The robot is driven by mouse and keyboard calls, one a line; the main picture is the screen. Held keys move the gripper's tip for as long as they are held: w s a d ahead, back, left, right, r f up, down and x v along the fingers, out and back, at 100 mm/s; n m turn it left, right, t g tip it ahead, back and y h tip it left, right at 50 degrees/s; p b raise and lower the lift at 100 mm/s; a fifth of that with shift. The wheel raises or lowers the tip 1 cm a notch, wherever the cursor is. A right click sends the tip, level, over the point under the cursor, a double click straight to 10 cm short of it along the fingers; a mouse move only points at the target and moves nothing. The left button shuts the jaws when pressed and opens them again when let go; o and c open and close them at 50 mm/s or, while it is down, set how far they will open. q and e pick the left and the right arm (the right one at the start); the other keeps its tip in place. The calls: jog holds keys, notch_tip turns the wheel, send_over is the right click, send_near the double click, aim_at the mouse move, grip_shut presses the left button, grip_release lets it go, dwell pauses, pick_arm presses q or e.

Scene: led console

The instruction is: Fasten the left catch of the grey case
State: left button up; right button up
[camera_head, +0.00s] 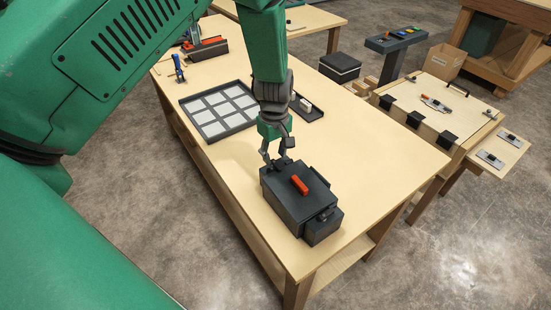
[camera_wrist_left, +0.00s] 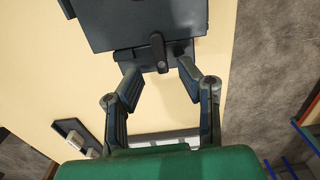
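The dark grey case (camera_head: 285,207) lies on the near part of the wooden table, its lid down, with an orange-red handle (camera_head: 299,185) on top. My left gripper (camera_head: 277,158) is at the case's far left end, pointing down. In the left wrist view the case (camera_wrist_left: 150,20) fills the top. A dark catch lever (camera_wrist_left: 158,50) sticks out from its edge. The open, empty fingers of my left gripper (camera_wrist_left: 158,67) are on both sides of the lever, with gaps; I see no contact. Whether the catch is engaged I cannot tell. My right gripper is not in view.
A dark block (camera_head: 322,226) adjoins the case's near right end. Behind my gripper lie a tray of pale squares (camera_head: 213,127) and a small dark tray (camera_head: 308,113). The tabletop (camera_head: 370,150) right of the case is clear.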

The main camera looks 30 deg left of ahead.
aim_at(275, 161)
pick_arm(q)
notch_tip(275, 161, up, 10)
jog(key=shift+f, duration=0.2)
dwell(0.3)
